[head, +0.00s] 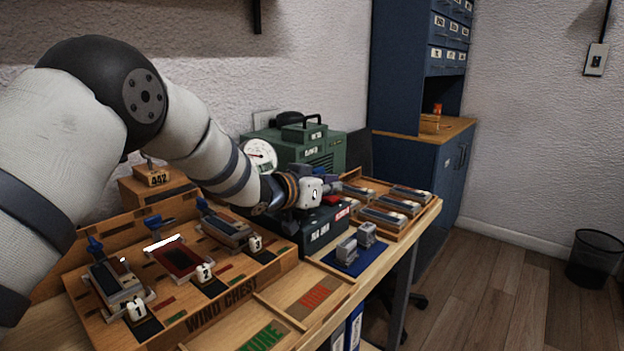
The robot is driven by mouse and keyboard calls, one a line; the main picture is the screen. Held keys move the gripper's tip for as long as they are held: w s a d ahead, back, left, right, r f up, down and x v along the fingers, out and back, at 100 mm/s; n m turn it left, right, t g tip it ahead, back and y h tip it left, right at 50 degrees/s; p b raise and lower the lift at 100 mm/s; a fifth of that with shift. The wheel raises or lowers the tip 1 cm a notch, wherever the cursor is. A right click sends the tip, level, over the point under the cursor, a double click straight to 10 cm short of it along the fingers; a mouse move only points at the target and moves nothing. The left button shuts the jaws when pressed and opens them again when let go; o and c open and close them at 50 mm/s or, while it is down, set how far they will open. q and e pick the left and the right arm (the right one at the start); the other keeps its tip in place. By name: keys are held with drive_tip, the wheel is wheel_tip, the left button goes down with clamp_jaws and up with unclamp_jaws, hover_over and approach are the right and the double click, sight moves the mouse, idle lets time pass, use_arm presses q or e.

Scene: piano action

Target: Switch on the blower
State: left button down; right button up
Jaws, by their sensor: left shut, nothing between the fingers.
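The blower appears to be the green metal machine (325,152) at the back of the bench, with a louvred side, a small label and a handled top part. Its switch cannot be made out. My left gripper (328,184) is at the end of the arm reaching across the bench. It is in front of the green machine's lower part and above a dark labelled box (324,232). It looks shut and empty; its fingertips are small and partly hidden by the wrist, so I cannot tell whether they touch anything. My right gripper is out of view.
A round gauge (259,155) stands left of the green machine. The wooden wind chest (222,312) with numbered stations fills the bench's near left. A tray (405,237) of several blocks lies right, beside a blue mat (346,262) with grey blocks.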

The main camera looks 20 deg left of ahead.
use_arm(q)
drive_tip(key=r, duration=0.1)
drive_tip(key=s+r, duration=0.1)
drive_tip(key=r, duration=0.1)
drive_tip(key=s+a+r+p, duration=0.1)
drive_tip(key=shift+s+r, duration=0.15)
drive_tip(key=shift+r, duration=0.05)
drive_tip(key=s+a+p, duration=0.1)
drive_tip(key=s+a, duration=0.1)
drive_tip(key=s, duration=0.5)
drive_tip(key=shift+s+r, duration=0.15)
drive_tip(key=shift+r, duration=0.2)
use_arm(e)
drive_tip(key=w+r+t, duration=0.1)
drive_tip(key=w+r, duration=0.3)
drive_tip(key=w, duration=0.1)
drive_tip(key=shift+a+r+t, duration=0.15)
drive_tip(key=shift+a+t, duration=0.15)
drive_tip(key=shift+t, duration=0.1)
use_arm(q)
drive_tip(key=shift+f, duration=0.1)
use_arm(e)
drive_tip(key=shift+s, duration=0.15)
